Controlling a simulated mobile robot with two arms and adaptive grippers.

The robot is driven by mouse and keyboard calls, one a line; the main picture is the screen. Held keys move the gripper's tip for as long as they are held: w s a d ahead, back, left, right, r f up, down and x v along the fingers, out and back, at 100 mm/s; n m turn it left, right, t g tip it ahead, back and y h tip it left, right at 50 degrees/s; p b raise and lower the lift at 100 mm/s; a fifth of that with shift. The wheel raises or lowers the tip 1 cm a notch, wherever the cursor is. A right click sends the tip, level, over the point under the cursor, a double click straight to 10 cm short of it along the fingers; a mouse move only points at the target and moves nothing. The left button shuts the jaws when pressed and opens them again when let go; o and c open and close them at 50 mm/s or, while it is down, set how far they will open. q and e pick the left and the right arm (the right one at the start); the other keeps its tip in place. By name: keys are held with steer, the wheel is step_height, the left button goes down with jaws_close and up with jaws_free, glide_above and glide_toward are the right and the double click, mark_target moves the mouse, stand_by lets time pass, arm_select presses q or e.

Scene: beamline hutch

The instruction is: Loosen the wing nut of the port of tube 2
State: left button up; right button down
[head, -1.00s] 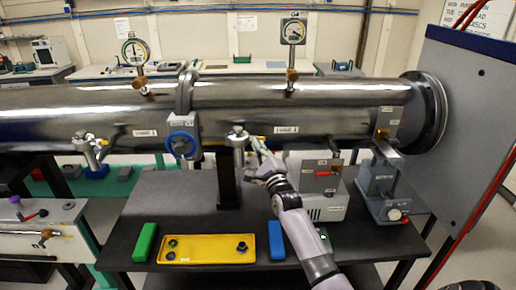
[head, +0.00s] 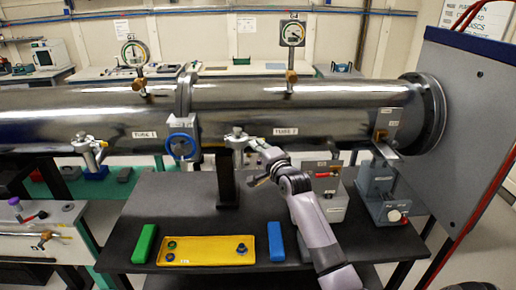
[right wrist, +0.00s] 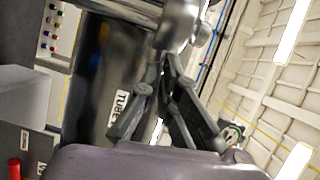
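Tube 2 (head: 345,100) is the long shiny metal pipe on the right, labelled TUBE 2. Its port (head: 237,139) is a small metal fitting at the lower left of that label. The port's metal also shows large at the top of the right wrist view (right wrist: 178,22). My right gripper (head: 256,152) is just right of and below the port. In the right wrist view its fingers (right wrist: 163,68) point up to the fitting, tips close together. I cannot tell whether they touch or grip the wing nut, which I cannot make out. My left gripper is not in view.
Tube 1 (head: 60,108) carries a similar port (head: 90,150). A blue handwheel (head: 181,145) sits at the joint. Below, a dark bench (head: 190,205) bears a yellow tray (head: 205,257), a green block (head: 144,243) and a blue block (head: 276,241). A grey panel (head: 470,130) stands right.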

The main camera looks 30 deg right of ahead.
steer(key=shift+w+a+r+n+g+h, duration=0.15)
steer(key=shift+n+g+h, duration=0.65)
steer(key=shift+n, duration=1.1)
steer(key=shift+w+a+r+n+g+h, duration=0.15)
steer(key=shift+r+n+g+h, duration=0.25)
steer(key=shift+n+g, duration=1.1)
steer(key=shift+a+r+n+g+h, duration=0.15)
steer(key=shift+n+g+h, duration=0.45)
steer(key=shift+n, duration=1.7)
steer(key=c, duration=2.3)
jaws_free()
steer(key=o, duration=0.5)
steer(key=shift+f, duration=0.15)
steer(key=shift+c, duration=0.2)
